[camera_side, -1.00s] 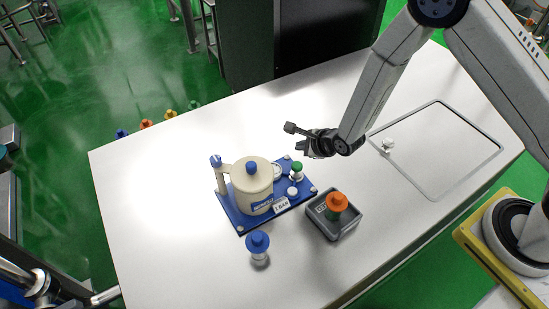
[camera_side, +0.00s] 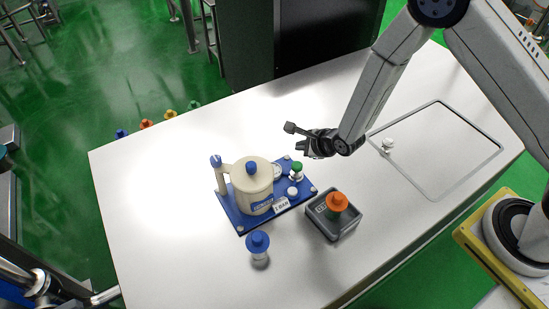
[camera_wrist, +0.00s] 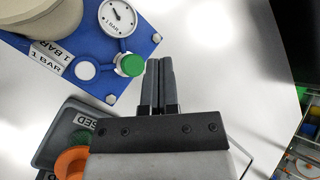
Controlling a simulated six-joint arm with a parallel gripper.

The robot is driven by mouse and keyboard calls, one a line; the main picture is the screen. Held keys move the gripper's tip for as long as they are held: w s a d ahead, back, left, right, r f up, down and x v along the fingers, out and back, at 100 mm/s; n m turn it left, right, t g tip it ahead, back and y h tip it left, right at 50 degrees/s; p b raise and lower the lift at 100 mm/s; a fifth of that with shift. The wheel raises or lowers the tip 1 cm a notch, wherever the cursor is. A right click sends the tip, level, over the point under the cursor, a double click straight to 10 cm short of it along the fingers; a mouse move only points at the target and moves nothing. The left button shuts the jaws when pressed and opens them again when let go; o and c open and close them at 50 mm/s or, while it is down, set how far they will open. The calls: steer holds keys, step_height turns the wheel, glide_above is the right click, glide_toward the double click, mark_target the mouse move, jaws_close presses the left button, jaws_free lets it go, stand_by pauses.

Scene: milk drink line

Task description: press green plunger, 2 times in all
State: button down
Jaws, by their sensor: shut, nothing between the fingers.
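The green plunger (camera_side: 297,166) stands at the right end of a blue base plate (camera_side: 243,222), beside a cream jug (camera_side: 240,179) with a blue knob. In the wrist view the green plunger (camera_wrist: 130,65) shows its round top just left of my fingertips. My gripper (camera_side: 301,148) is shut and empty, above and slightly behind the plunger in the side view. Its two fingers lie together in the wrist view (camera_wrist: 159,64). They look apart from the plunger; the exact height gap is hard to tell.
A round gauge (camera_wrist: 117,18) and a white button (camera_wrist: 85,70) sit on the plate. A grey tray (camera_side: 327,231) holds an orange-topped piece (camera_side: 337,202). A blue-topped piece (camera_side: 258,243) stands in front. The left table is clear.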

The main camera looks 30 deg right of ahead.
mark_target(300, 166)
steer(key=shift+r, duration=1.95)
steer(key=shift+f, duration=0.2)
steer(key=shift+f, duration=4.25)
